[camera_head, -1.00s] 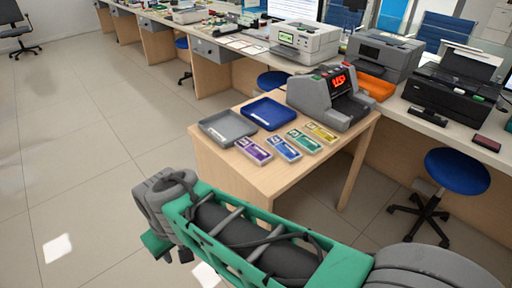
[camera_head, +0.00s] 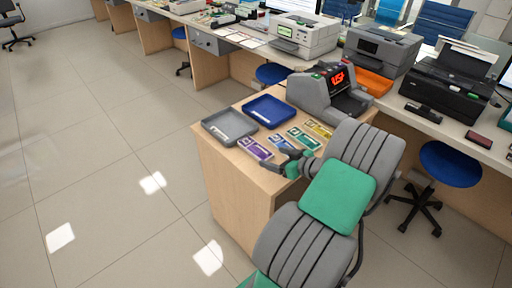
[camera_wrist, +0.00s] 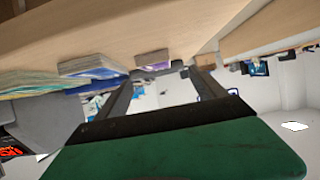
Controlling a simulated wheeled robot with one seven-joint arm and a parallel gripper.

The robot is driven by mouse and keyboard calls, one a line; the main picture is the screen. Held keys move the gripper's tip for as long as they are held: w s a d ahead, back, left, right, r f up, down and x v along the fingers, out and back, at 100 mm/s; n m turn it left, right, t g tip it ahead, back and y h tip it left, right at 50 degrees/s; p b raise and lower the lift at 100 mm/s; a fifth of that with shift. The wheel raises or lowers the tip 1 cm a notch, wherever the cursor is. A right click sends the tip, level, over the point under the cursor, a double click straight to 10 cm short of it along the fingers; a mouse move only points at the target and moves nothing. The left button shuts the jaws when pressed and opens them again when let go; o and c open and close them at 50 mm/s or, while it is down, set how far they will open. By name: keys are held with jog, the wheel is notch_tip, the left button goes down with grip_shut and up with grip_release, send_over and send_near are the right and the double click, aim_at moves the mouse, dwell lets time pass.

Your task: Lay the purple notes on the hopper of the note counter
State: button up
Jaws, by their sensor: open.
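The purple notes (camera_head: 255,149) lie flat on the wooden side table, leftmost in the row of note bundles. The grey note counter (camera_head: 328,94) stands behind the row, its red display lit; its top hopper is partly visible.
Blue notes (camera_head: 281,143), green notes (camera_head: 303,138) and yellow notes (camera_head: 319,128) lie right of the purple ones. A grey tray (camera_head: 207,128) and a blue tray (camera_head: 248,106) sit behind. An orange tray (camera_head: 374,83) is by the printer.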

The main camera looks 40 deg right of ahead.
aim_at(261, 152)
jog(key=shift+d+f, duration=0.1)
jog(key=shift+d, duration=0.2)
jog(key=p+x, duration=0.1)
jog(key=x, duration=0.6)
jog(key=shift+w+d+f, duration=0.1)
jog(key=shift+w, duration=0.05)
jog(key=shift+c, duration=0.6)
jog(key=c, duration=1.6)
